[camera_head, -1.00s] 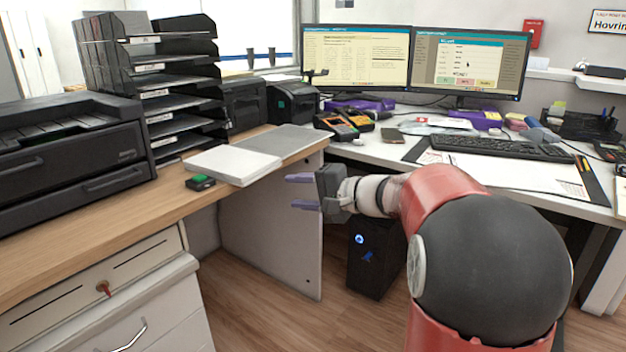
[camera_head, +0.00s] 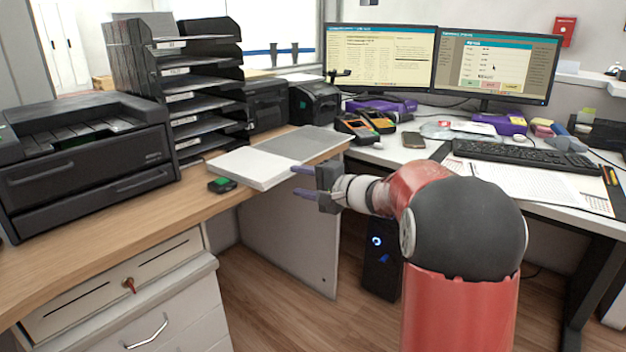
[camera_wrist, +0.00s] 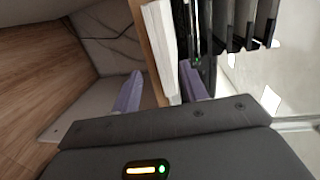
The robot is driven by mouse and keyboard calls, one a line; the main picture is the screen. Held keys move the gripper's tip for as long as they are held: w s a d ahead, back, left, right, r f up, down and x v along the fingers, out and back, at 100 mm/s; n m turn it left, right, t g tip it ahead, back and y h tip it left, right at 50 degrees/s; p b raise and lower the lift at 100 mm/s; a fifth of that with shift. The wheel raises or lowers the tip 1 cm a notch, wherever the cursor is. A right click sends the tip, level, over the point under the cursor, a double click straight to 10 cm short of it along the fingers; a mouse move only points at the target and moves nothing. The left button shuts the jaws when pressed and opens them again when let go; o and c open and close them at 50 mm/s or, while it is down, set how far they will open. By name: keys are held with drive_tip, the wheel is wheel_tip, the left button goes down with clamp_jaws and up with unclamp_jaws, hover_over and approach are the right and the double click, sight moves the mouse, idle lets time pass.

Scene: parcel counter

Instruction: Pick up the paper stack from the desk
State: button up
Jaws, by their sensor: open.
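The white paper stack (camera_head: 250,167) lies flat on the wooden desk, its right end near the desk's edge. My gripper (camera_head: 303,181) is open and empty at the right of the stack, with its purple fingers pointing left. The upper fingertip appears close to the stack's right corner; I cannot tell whether it touches. In the wrist view the paper stack (camera_wrist: 161,45) shows edge-on ahead, between the lines of the two fingers of my gripper (camera_wrist: 160,86).
A grey flat pad (camera_head: 300,143) lies behind the stack. A small black device with a green top (camera_head: 222,185) sits at its left. A black printer (camera_head: 80,150) and black letter trays (camera_head: 195,100) stand farther left. The desk's side panel (camera_head: 290,235) drops below my gripper.

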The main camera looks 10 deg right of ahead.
sight(284, 175)
drive_tip(key=b+x, duration=0.1)
drive_tip(key=x, duration=0.1)
drive_tip(key=shift+w+a+b, duration=0.25)
drive_tip(key=shift+w+b, duration=0.05)
drive_tip(key=shift+b+x, duration=0.45)
drive_tip(key=shift+x, duration=1.15)
drive_tip(key=shift+r, duration=0.25)
drive_tip(key=shift+c, duration=0.4)
drive_tip(key=shift+r, duration=0.1)
drive_tip(key=c, duration=0.8)
drive_tip(key=shift+r+p, duration=0.6)
drive_tip(key=shift+r, duration=0.6)
clamp_jaws()
drive_tip(key=shift+d, duration=0.1)
drive_tip(key=b+v, duration=0.7)
drive_tip(key=v, duration=1.6)
drive_tip(key=shift+f, duration=0.35)
